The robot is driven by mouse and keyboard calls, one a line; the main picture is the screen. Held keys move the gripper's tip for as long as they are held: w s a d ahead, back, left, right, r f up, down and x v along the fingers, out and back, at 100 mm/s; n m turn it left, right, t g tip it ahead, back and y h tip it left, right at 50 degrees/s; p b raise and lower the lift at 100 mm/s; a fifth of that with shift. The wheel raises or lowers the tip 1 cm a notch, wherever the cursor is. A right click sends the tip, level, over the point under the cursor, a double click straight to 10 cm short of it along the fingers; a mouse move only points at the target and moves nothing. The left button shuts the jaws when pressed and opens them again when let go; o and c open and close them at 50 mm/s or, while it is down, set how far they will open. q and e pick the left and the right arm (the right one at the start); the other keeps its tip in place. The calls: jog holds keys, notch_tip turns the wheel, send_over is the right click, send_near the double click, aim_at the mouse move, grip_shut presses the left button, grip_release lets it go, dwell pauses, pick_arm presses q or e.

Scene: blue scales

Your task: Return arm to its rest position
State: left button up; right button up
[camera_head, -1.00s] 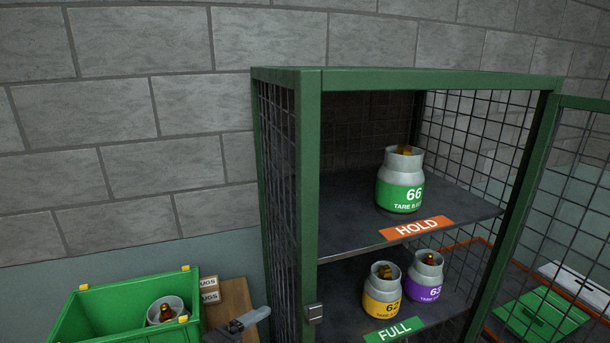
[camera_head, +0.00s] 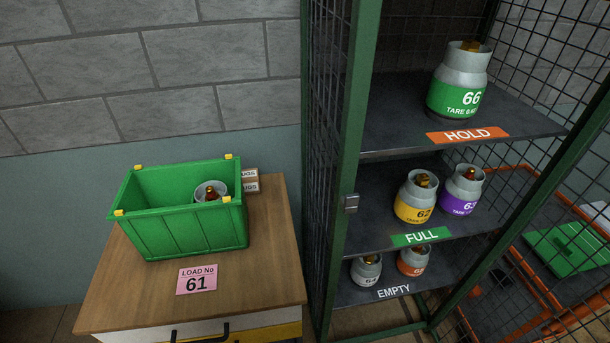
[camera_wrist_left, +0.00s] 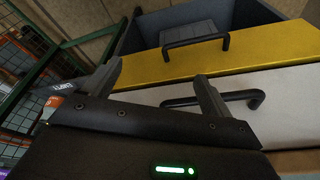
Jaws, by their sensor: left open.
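My left gripper (camera_wrist_left: 155,90) shows in the left wrist view, open with nothing between its fingers. It is in front of the cabinet's drawers, a yellow one (camera_wrist_left: 240,62) and a white one (camera_wrist_left: 190,97), with dark handles. No gripper shows in the head view now, and my right gripper is in neither current view. In the head view a green crate (camera_head: 175,235) stands on the wooden top with a grey canister (camera_head: 210,190) inside. Canister 66 (camera_head: 457,85) stands on the HOLD shelf.
A green mesh cage (camera_head: 358,150) stands right of the wooden-topped cabinet (camera_head: 260,255). Yellow and purple canisters (camera_head: 462,188) stand on its FULL shelf, and two more on the EMPTY shelf. Small boxes (camera_head: 250,180) sit behind the crate. The wooden top's front right is clear.

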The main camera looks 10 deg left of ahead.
pick_arm(q)
jog(key=s+f+g+b, duration=0.1)
jog(key=s+f+b, duration=0.15)
jog(key=f, duration=1.15)
jog(key=s+f+b, duration=0.2)
jog(key=s+f, duration=0.1)
jog(key=f, duration=1)
jog(key=s+a+f+g+b, duration=0.1)
jog(key=s+a+f+b, duration=0.2)
jog(key=s+f, duration=1)
jog(key=shift+s+f, duration=0.35)
jog(key=shift+f, duration=0.25)
